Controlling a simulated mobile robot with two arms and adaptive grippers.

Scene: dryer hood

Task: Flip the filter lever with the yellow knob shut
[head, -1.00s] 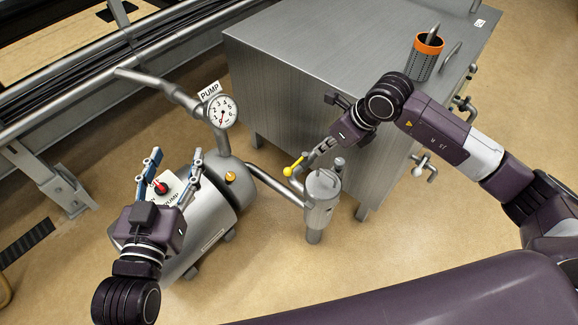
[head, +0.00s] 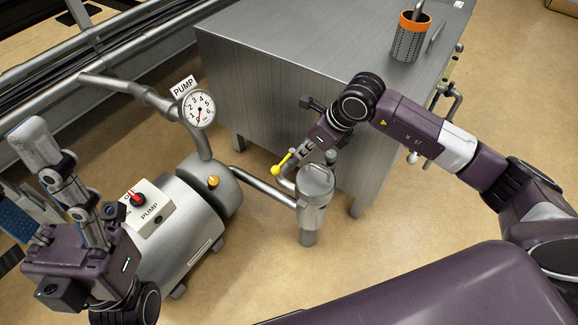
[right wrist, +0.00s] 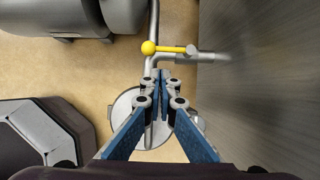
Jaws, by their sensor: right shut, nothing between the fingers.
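The yellow lever with its round knob (head: 275,170) sits beside the filter canister (head: 315,190) in the head view, the knob at its lower-left end. In the right wrist view the knob (right wrist: 148,48) is at the left end of the lever, which runs sideways across a pipe. My right gripper (right wrist: 161,74) is shut and empty, its tips just short of the lever in that picture; whether they touch is unclear. In the head view the right gripper (head: 299,157) is close to the lever's upper end. My left gripper (head: 24,178) is open and empty at the left.
The pump (head: 180,235) with its red-knob switch box (head: 146,212) stands left of the filter, with a gauge (head: 199,108) above. A large steel cabinet (head: 290,75) stands behind my right gripper. Floor in front is clear.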

